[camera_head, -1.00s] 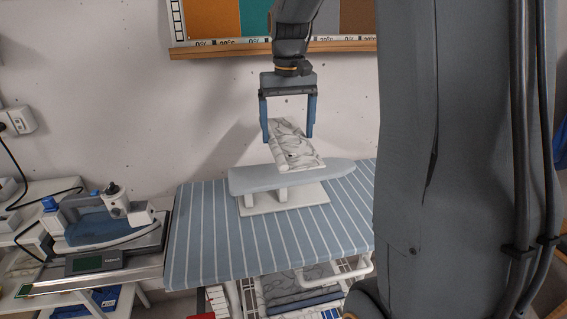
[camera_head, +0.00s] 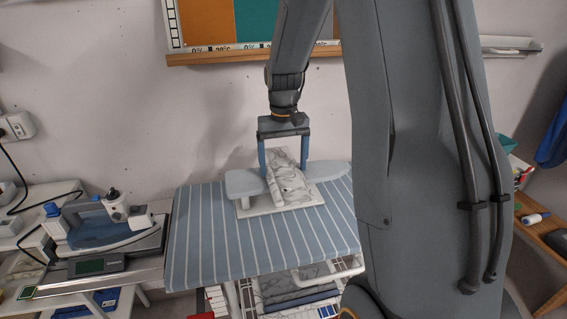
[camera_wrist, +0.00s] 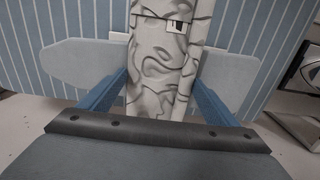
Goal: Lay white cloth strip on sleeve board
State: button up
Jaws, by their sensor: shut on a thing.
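The white cloth strip (camera_head: 290,187), with grey wavy marks, lies across the middle of the grey-blue sleeve board (camera_head: 243,183), its near part hanging over the front edge toward the white base. It also shows in the wrist view (camera_wrist: 162,65), running crosswise over the sleeve board (camera_wrist: 80,66). My gripper (camera_head: 284,171) is low over the board, its blue fingers on either side of the strip, shut on it. Whether the strip's underside rests fully on the board cannot be told.
The sleeve board stands on a blue striped ironing board (camera_head: 215,240). An iron (camera_head: 100,222) sits on a metal stand at the left. A wooden-edged chart (camera_head: 215,58) hangs on the wall behind. Folded cloths (camera_head: 300,290) lie on a rack below. Free room shows on the ironing board's left.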

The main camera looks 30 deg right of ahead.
aim_at(284, 172)
jog(key=shift+f, duration=0.1)
jog(key=o, duration=1)
notch_tip(284, 172, up, 12)
jog(key=b, duration=0.3)
jog(key=shift+b, duration=0.35)
jog(key=shift+s, duration=0.1)
